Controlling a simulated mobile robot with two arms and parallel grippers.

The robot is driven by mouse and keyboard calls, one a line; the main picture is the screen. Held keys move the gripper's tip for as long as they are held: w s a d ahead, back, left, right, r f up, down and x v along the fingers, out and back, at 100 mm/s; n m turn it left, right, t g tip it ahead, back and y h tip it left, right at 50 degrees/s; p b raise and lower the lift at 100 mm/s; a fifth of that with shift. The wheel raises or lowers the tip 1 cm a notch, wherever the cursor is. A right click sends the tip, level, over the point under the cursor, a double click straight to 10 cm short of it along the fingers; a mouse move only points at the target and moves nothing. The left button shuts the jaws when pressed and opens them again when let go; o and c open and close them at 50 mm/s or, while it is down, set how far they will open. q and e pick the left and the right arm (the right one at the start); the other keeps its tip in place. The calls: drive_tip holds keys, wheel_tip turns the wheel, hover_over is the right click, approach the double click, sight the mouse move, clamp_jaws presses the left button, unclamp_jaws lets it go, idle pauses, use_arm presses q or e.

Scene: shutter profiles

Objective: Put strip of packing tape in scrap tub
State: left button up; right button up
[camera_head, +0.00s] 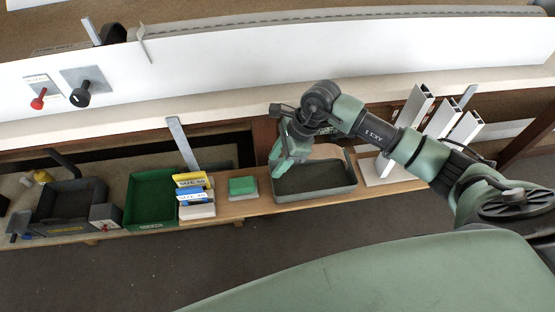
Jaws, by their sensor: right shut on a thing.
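My right gripper (278,168) reaches in from the right and points down at the left end of a shallow grey tub (342,190). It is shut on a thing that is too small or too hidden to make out. I cannot pick out the strip of packing tape for certain. The grey tub looks empty where its floor shows, and I can read no label that marks it as the scrap tub. My left gripper is not in view.
A green labelled bin (152,218), yellow and blue size cards (192,187) and a green block (243,186) stand left of the tub. A dark toolbox (70,205) is further left. White profiles (440,122) stand to the right. A long white panel (230,68) lies behind.

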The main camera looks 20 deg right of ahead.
drive_tip(key=o, duration=1.4)
drive_tip(key=v, duration=0.7)
drive_tip(key=shift+d+r+b, duration=0.15)
drive_tip(key=shift+r+b, duration=0.15)
drive_tip(key=shift+r, duration=0.1)
